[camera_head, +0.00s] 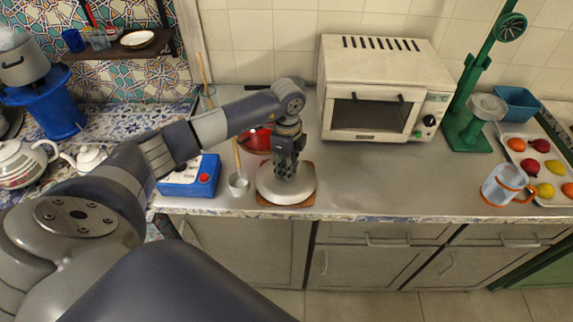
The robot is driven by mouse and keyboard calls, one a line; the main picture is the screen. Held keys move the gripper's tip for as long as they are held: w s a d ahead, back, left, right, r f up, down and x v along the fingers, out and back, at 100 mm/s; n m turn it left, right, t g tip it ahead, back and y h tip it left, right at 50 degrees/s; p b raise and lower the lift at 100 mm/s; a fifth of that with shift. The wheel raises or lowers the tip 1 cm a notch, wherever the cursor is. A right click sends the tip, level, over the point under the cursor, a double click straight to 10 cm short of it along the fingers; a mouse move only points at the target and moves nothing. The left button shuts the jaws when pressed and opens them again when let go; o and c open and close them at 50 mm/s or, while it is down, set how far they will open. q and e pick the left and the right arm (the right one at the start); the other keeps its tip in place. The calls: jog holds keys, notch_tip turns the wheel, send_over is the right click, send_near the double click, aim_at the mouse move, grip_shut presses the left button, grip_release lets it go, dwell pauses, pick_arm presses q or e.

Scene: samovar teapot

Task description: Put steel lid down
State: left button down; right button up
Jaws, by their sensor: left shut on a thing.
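The steel lid (268,187) shows as a pale, round, shallow disc near the front of the counter, left of the middle. My left gripper (285,170) points straight down over its centre and is shut, with the fingers at the lid's top. The grasped part is hidden by the fingers. The lid is over a brown wooden board (264,200), whose corners stick out around it. I cannot tell whether the lid touches the board. My right gripper is not in view.
A long-handled ladle (238,183) and a blue box with a red button (204,179) are close on the left. A red pot (256,140) is behind. A white oven (372,115) stands at the back right. The steel counter (400,185) is clear to the right.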

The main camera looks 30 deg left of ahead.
pick_arm(q)
jog(key=shift+f, duration=0.1)
jog(key=c, duration=1.4)
grip_release()
notch_tip(320, 180, up, 12)
jog(key=shift+w+r+b, duration=0.1)
jog(key=shift+b, duration=1.15)
